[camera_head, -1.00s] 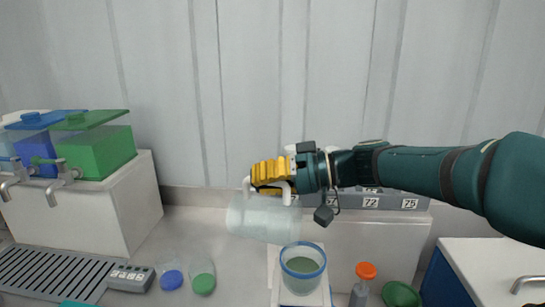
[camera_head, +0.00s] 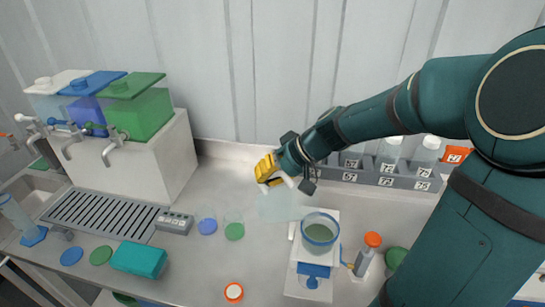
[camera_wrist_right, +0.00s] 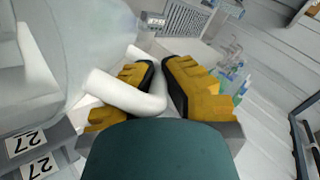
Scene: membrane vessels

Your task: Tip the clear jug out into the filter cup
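The clear jug (camera_head: 279,207) is faint and see-through in the head view. It hangs below my right gripper (camera_head: 268,172), up and left of the filter cup (camera_head: 319,230). The cup has a blue rim and grey-green contents, and stands upright on a white stand (camera_head: 330,276). In the right wrist view, the yellow fingers of my right gripper (camera_wrist_right: 160,82) are closed around the jug's white handle (camera_wrist_right: 125,92); the pale jug body fills the left side. The jug's exact tilt and any liquid in it are hard to tell. My left gripper is not in view.
A bottle with an orange cap (camera_head: 368,256) stands right of the cup. A grey numbered rack (camera_head: 375,176) is behind. Coloured tanks (camera_head: 135,108) with taps, a drain grate (camera_head: 100,214) and a teal block (camera_head: 139,259) are at left. An orange-rimmed lid (camera_head: 233,292) lies in front.

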